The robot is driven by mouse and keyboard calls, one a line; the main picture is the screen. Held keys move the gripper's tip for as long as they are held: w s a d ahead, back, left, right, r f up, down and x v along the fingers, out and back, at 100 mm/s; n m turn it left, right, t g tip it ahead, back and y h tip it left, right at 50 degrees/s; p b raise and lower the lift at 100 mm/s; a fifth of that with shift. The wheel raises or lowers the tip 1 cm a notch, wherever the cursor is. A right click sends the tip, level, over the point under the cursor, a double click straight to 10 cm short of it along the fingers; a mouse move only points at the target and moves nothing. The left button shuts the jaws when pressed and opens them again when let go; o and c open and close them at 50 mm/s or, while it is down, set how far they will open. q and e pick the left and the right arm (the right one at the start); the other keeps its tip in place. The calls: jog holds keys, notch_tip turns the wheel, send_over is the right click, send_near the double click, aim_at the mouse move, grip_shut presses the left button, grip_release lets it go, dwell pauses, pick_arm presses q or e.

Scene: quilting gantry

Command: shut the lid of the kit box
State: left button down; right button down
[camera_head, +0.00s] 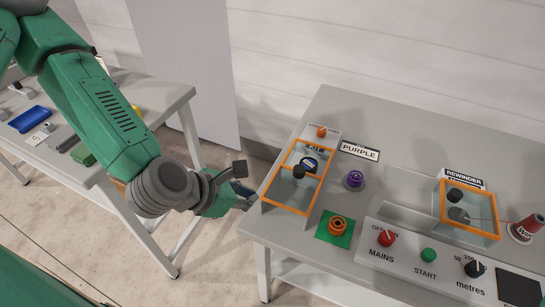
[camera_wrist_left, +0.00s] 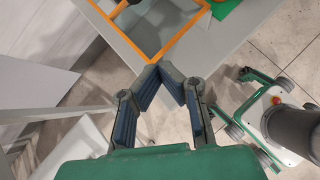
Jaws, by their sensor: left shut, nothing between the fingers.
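The kit box (camera_head: 269,207) has an orange frame around clear or grey panels, and stands at the left edge of the right table. A KIT label (camera_head: 314,148) shows at its back, and a dark knob and a round blue-and-white item show within the frame. An orange bar crosses it; I cannot tell the lid's exact angle. My left gripper (camera_head: 243,186) is just left of the box, off the table's edge, apart from it. In the left wrist view its fingertips (camera_wrist_left: 171,73) meet with nothing between them, below the orange frame (camera_wrist_left: 181,36). My right gripper is not in view.
On the right table (camera_head: 390,120) are a purple spool (camera_head: 354,180), an orange spool on a green pad (camera_head: 332,241), a control panel (camera_head: 415,255) and the orange-framed rewinder (camera_head: 469,233). A second table (camera_head: 160,97) stands left. A gap of floor lies between the tables.

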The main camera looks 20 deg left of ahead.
aim_at(294, 177)
pick_arm(q)
jog(key=w+f+b, duration=0.1)
jog(key=w, duration=0.1)
jog(key=w+d+f+n+b, duration=0.1)
jog(key=w+f, duration=0.1)
jog(key=w, duration=0.1)
jog(key=w+d+f+n, duration=0.1)
jog(key=w, duration=0.1)
jog(key=shift+w+d+f+t+b, duration=0.15)
jog(key=shift+w+t+b, duration=0.15)
jog(key=shift+t+b, duration=0.1)
jog(key=w+d, duration=0.2)
jog(key=w, duration=0.1)
jog(key=shift+f+p, duration=0.1)
jog(key=shift+p, duration=0.2)
jog(key=shift+w+d, duration=0.45)
jog(key=shift+w, duration=0.05)
jog(key=shift+a, duration=0.25)
